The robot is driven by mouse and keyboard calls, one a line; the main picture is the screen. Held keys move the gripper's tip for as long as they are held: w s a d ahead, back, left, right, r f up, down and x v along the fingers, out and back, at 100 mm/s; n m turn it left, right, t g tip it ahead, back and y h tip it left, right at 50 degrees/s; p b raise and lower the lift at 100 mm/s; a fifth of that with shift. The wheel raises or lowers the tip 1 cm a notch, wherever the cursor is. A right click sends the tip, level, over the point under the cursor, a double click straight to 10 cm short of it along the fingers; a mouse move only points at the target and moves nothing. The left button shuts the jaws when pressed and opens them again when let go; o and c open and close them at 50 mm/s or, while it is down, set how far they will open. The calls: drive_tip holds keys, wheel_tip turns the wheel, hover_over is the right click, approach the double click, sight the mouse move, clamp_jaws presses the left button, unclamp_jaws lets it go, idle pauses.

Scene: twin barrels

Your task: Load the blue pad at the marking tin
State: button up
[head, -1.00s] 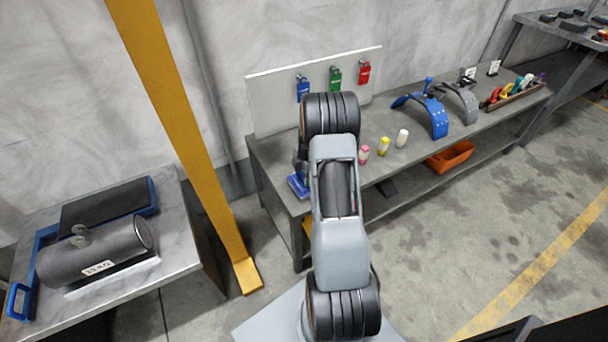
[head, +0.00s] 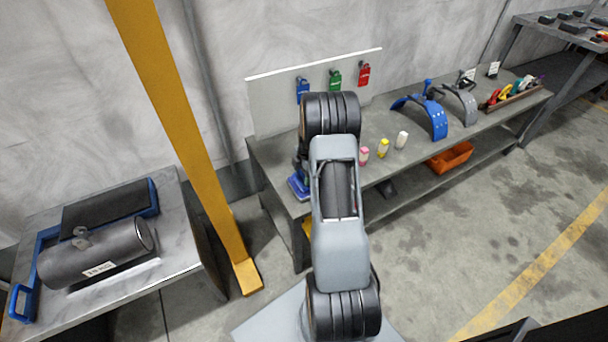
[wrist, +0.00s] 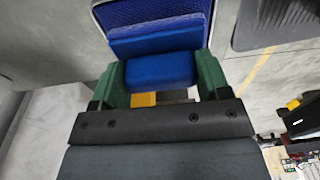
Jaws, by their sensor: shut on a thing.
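My gripper (wrist: 160,72) has green fingers on both sides of a blue block, which is the grip of the blue pad (wrist: 158,44). The fingers are shut on it, and the wider blue part lies just beyond them. A textured dark-blue surface with a pale rim (wrist: 150,10) shows past the pad; I cannot tell whether it is the marking tin or whether the pad touches it. In the head view, a blue thing (head: 299,187) shows at the bench's left front corner, left of my arm. My arm hides the gripper there.
The grey bench (head: 275,160) holds pink, yellow and white bottles (head: 383,147) and blue and grey curved stands (head: 432,117). Blue, green and red tags (head: 335,79) hang on the back board. A yellow post (head: 180,130) stands left, near a table with a dark cylinder (head: 95,253).

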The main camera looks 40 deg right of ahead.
drive_tip(key=shift+r+p, duration=1.45)
drive_tip(key=shift+r, duration=1.35)
